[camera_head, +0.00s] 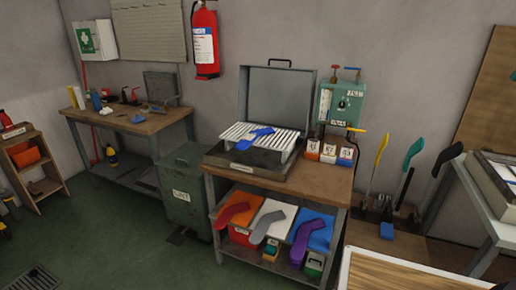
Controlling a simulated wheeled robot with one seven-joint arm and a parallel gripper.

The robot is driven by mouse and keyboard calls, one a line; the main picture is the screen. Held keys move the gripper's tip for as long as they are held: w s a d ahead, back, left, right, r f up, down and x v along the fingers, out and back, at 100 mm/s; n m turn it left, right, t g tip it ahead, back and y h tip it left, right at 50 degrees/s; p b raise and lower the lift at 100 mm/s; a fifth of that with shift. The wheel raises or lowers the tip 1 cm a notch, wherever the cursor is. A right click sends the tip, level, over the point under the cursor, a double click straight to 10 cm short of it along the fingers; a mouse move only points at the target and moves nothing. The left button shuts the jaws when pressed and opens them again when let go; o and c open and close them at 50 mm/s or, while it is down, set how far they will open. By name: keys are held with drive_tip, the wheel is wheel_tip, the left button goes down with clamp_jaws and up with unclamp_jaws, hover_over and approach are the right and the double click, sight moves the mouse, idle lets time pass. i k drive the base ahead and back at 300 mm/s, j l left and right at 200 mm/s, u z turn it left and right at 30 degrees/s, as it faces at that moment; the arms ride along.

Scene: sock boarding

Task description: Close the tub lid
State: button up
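The tub (232,156) is a dark, shallow box with a small label on its front, on the wooden-topped bench in the middle. Its grey metal lid (280,92) stands open and upright at the back, with a dark handle on its top edge. A white slatted rack (238,130) lies across the tub. A blue sock-shaped piece (262,132) lies on the slats. My gripper is not in view.
A green control box (346,103) with red and blue valve handles stands right of the lid. Several small labelled blocks (329,151) sit before it. A green bin (187,190) stands left of the bench (315,183). Green floor (130,235) is clear at front left.

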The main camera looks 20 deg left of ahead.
sight(244, 70)
drive_tip(key=i+j, duration=0.1)
drive_tip(key=j, duration=0.35)
drive_tip(key=i+j, duration=0.1)
drive_tip(key=j, duration=0.35)
drive_tip(key=i+j, duration=0.1)
drive_tip(key=j, duration=0.3)
drive_tip(key=i+j, duration=0.1)
drive_tip(key=j, duration=0.35)
drive_tip(key=i+j, duration=0.15)
drive_tip(key=j, duration=0.3)
drive_tip(key=i+j, duration=0.1)
drive_tip(key=j, duration=0.35)
drive_tip(key=i+j, duration=0.1)
drive_tip(key=j, duration=0.3)
drive_tip(key=i+j, duration=0.1)
drive_tip(key=j, duration=0.35)
